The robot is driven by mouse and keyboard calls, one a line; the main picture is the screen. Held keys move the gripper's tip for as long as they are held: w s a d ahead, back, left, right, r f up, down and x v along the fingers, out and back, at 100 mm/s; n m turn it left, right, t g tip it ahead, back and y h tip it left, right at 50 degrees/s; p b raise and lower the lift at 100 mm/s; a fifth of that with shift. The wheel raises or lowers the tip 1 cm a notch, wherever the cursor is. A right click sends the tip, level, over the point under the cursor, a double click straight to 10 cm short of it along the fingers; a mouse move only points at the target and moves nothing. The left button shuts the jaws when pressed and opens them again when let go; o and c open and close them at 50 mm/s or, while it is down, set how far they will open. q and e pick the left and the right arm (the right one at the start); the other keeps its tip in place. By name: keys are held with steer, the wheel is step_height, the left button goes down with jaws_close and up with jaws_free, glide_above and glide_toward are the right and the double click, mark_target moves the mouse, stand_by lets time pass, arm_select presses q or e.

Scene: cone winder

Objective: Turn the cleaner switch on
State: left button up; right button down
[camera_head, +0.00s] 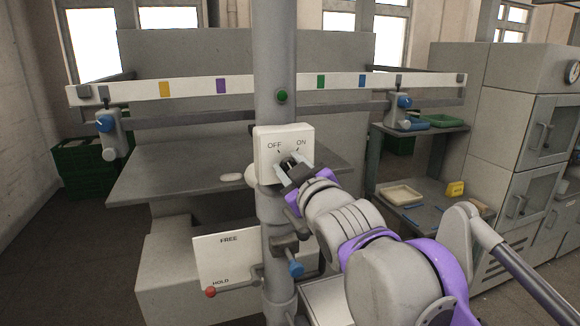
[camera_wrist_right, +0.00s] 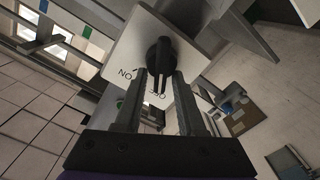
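The cleaner switch is a white box (camera_head: 264,143) on the grey column, marked OFF at left and ON at right. My right gripper (camera_head: 293,168) is in front of the box's lower half and partly hides the knob. In the right wrist view my right gripper (camera_wrist_right: 160,76) has its fingers apart, one on each side of the forked part. Contact cannot be made out. My left gripper is out of view.
A FREE/HOLD plate (camera_head: 226,252) with a red-ended lever (camera_head: 210,292) sits below the switch. A blue knob (camera_head: 295,269) is close below my right arm. A long white rail (camera_head: 190,87) crosses behind the column (camera_head: 275,50). Shelves with trays (camera_head: 401,195) stand at right.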

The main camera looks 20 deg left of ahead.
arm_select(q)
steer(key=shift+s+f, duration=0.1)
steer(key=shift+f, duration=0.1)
arm_select(e)
steer(key=shift+f, duration=0.2)
steer(key=shift+w+d+f+m+b, duration=0.1)
steer(key=shift+d+m+b, duration=0.05)
steer(key=shift+m+b, duration=0.65)
steer(key=m+b, duration=0.2)
steer(key=m, duration=0.1)
steer(key=shift+w+d+m, duration=0.15)
steer(key=shift+d+m, duration=0.05)
steer(key=shift+m, duration=0.1)
steer(key=m+b, duration=0.2)
steer(key=m, duration=0.1)
steer(key=shift+w+d+m, duration=0.15)
steer(key=shift+d+m, duration=0.05)
steer(key=shift+m, duration=0.1)
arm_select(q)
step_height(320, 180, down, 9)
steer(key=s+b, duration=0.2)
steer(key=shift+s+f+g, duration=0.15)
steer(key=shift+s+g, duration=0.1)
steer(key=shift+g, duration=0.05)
arm_select(e)
steer(key=shift+w+d+m, duration=0.1)
steer(key=shift+d+m, duration=0.1)
steer(key=shift+m, duration=1.4)
steer(key=c, duration=0.5)
jaws_free()
